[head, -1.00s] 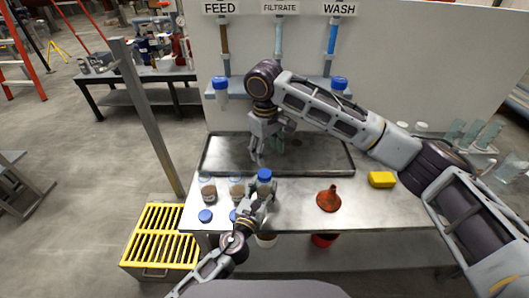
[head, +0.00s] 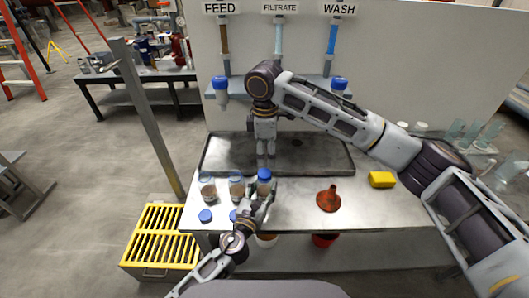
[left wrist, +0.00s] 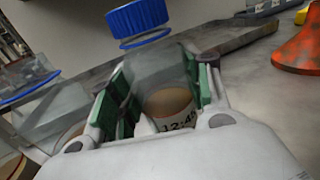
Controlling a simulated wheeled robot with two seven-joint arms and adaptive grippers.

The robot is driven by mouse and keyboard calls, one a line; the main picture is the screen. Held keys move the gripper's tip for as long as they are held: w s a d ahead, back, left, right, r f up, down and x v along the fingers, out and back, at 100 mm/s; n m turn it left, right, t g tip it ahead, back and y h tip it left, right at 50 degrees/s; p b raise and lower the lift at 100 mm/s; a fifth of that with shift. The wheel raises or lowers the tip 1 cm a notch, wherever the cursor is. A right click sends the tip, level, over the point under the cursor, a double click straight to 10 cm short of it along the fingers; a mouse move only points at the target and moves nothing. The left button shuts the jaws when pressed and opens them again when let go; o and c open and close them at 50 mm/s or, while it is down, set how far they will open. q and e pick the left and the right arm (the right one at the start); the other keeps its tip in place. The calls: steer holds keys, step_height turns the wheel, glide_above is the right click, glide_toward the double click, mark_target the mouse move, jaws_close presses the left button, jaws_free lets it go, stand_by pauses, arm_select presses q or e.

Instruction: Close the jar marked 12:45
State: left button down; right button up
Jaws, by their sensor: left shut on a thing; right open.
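The jar marked 12:45 (left wrist: 172,105) stands between the green-padded fingers of my left gripper (left wrist: 160,98), which is shut on it. Its label and some brownish content show in the left wrist view. A blue cap (left wrist: 138,20) is at its top, with a thin blue ring just below; I cannot tell how tight the cap is. In the head view the blue cap (head: 264,174) shows above my left gripper (head: 262,196). My right gripper (head: 266,164) is open and empty, pointing down just behind the cap, over the dark tray.
Two uncapped jars (head: 208,187) (head: 237,187) stand to the left, with two loose blue caps (head: 205,216) (head: 233,215) in front. The dark tray (head: 325,160) is behind.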

mark_target(265, 173)
steer(key=n, duration=0.5)
steer(key=shift+s+a+n, duration=0.1)
steer(key=shift+n, duration=0.2)
steer(key=n, duration=0.5)
steer(key=shift+a+n, duration=0.1)
steer(key=shift+n, duration=0.2)
steer(key=n, duration=0.5)
steer(key=shift+n, duration=0.3)
steer(key=n, duration=0.5)
steer(key=shift+n, duration=0.3)
steer(key=shift+f, duration=4)
